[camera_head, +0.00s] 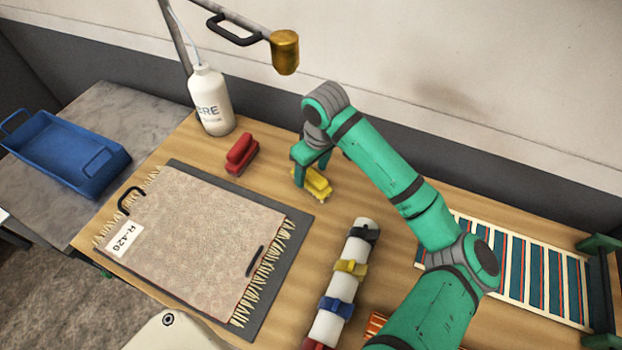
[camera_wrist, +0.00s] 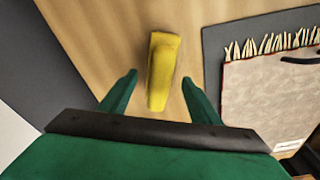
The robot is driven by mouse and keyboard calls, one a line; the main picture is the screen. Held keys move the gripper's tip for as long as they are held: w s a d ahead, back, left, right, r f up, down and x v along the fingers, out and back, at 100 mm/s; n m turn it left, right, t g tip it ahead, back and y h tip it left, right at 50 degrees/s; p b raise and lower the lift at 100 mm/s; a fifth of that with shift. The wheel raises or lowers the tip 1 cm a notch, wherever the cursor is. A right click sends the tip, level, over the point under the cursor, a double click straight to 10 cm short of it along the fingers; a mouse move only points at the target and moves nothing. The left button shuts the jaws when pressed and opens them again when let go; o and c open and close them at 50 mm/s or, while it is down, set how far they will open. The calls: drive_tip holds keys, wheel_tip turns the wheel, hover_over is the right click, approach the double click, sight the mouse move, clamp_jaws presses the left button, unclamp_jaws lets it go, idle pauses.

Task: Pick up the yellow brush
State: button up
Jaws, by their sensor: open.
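The yellow brush (camera_head: 318,184) lies on the wooden table, to the right of the red brush and near the table's back edge. In the wrist view the yellow brush (camera_wrist: 163,72) lies lengthwise between and just beyond the two green fingers. My gripper (camera_head: 308,172) is open above it, and in the head view it hides part of the brush. In the wrist view my gripper (camera_wrist: 160,85) has a finger on each side, with bare wood between each finger and the brush. Whether the fingertips reach down to the brush's height is hard to tell.
A red brush (camera_head: 242,154) and a white bottle (camera_head: 211,101) stand to the left. A fringed rug sample (camera_head: 195,235) lies on a grey board. A white roll (camera_head: 345,285) with coloured clips lies in front. A brass lamp head (camera_head: 285,52) hangs above.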

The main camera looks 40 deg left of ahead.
drive_tip(key=shift+a+f, duration=0.15)
drive_tip(key=shift+f, duration=1)
drive_tip(key=c, duration=1.3)
drive_tip(key=shift+c, duration=0.2)
drive_tip(key=shift+r, duration=0.15)
drive_tip(key=shift+w+r, duration=0.1)
drive_tip(key=shift+r, duration=0.4)
drive_tip(key=s+r, duration=1.1)
drive_tip(key=s, duration=0.3)
drive_tip(key=shift+d+r, duration=0.2)
drive_tip(key=shift+r, duration=0.2)
